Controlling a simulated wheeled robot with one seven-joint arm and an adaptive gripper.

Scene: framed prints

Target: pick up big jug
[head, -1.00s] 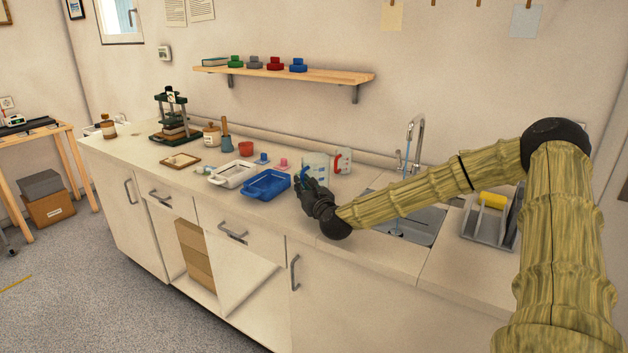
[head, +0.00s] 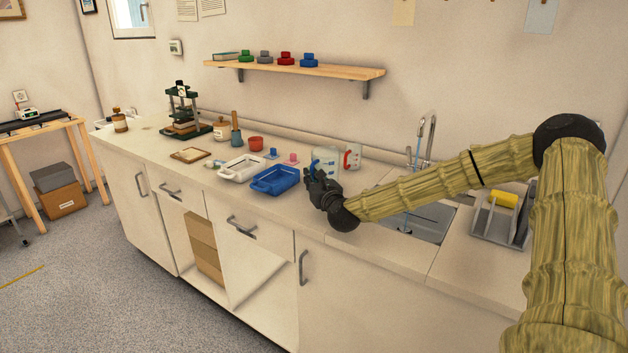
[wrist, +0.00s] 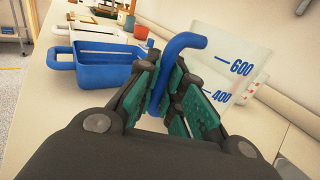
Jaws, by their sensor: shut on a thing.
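The big jug (wrist: 232,62) is a translucent measuring jug with blue markings, 600 and 400 among them, and a blue handle (wrist: 180,45). In the wrist view it stands to the right of my gripper (wrist: 172,92), whose green-padded fingers are closed around the blue handle. In the head view the jug (head: 326,157) stands on the counter behind my gripper (head: 318,180), which partly hides it. Its base is hidden, so I cannot tell whether it touches the counter.
A jug with a red handle (head: 352,157) stands just right of the big jug. A blue tray (head: 275,181) and a white tray (head: 241,168) lie to the left. The sink (head: 425,222) is on the right beneath my arm. The tap (head: 431,140) rises behind it.

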